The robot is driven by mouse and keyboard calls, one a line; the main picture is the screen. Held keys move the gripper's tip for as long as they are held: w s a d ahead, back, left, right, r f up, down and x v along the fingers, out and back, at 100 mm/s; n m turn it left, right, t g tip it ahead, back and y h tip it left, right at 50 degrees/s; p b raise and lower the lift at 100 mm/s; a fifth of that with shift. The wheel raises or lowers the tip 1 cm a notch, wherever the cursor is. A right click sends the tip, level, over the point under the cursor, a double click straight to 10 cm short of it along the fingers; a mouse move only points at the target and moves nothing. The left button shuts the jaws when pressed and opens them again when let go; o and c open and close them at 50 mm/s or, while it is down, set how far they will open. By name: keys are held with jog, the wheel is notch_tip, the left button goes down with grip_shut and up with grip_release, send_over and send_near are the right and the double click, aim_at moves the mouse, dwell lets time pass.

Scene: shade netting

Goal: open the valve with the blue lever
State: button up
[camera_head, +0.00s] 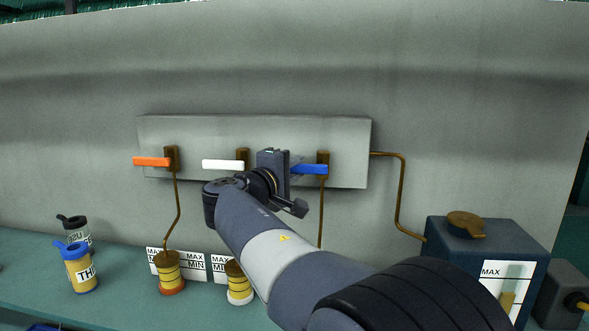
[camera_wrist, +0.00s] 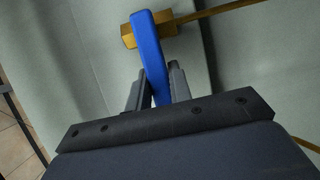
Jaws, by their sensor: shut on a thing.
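The blue lever (camera_head: 310,169) sticks out to the left, roughly level, from a brown valve body (camera_head: 323,158) at the right of the wall panel (camera_head: 345,135). In the wrist view the blue lever (camera_wrist: 150,52) runs from the brown valve body (camera_wrist: 167,30) down between the two fingers. My gripper (camera_wrist: 158,92) is shut on the lever's free end. In the head view my gripper (camera_head: 285,165) stands at the left end of the lever, its fingertips largely hidden by its own housing.
An orange lever (camera_head: 151,161) and a white lever (camera_head: 222,164) stick out left from valves on the same panel. Below are yellow spools (camera_head: 168,270), a blue-capped bottle (camera_head: 80,270), a grey bottle (camera_head: 76,229) and a dark tank (camera_head: 470,255) on the green bench (camera_head: 120,280).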

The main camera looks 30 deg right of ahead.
grip_shut()
